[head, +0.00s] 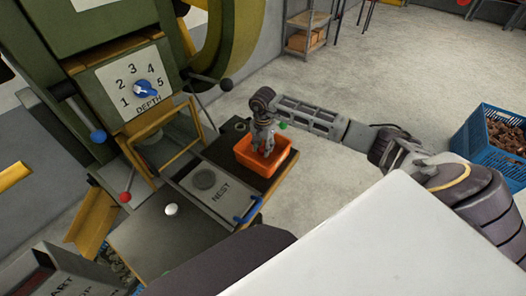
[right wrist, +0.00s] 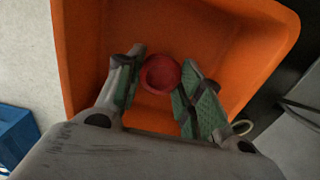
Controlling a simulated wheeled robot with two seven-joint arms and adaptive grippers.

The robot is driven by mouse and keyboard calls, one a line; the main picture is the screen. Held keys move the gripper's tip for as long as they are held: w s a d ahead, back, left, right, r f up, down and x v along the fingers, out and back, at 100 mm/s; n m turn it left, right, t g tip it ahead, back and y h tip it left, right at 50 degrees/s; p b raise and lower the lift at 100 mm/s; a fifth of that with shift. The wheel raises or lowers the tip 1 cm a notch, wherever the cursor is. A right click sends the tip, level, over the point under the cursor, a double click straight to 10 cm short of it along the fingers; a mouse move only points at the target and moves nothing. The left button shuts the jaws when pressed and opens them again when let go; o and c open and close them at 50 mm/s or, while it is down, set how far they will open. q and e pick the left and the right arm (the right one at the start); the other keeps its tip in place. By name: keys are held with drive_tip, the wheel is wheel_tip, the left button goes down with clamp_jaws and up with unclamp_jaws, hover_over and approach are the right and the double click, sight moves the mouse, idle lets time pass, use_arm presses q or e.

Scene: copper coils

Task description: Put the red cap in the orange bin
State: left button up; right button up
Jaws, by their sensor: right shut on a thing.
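The orange bin (head: 273,169) stands on the dark bench top to the right of the plate marked NEST. It also fills much of the right wrist view (right wrist: 225,32). My right gripper (head: 263,148) points down over the bin, with its fingertips at or inside the opening. In the right wrist view its green-padded fingers (right wrist: 164,66) are shut on the round red cap (right wrist: 160,75). The bin's orange inside shows behind the cap. In the head view the fingers hide the cap. My left gripper is not in view.
The green press with a DEPTH dial (head: 143,89) stands at the left. A blue handle (head: 249,209) is at the front of the NEST plate (head: 204,180). A blue crate of copper coils (head: 486,151) is on the floor at the right. Open floor lies behind the arm.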

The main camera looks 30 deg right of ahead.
sight(263, 148)
drive_tip(key=shift+f, duration=1.35)
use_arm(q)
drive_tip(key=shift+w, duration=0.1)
use_arm(e)
drive_tip(key=shift+f, duration=0.1)
drive_tip(key=o, duration=0.9)
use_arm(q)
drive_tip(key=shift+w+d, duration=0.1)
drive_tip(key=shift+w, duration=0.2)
use_arm(e)
drive_tip(key=shift+o, duration=0.2)
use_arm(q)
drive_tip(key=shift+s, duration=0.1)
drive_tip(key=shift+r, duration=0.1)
use_arm(e)
drive_tip(key=shift+r, duration=0.4)
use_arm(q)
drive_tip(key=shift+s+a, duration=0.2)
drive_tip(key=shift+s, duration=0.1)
use_arm(e)
wheel_tip(263, 148, up, 12)
drive_tip(key=shift+f, duration=0.25)
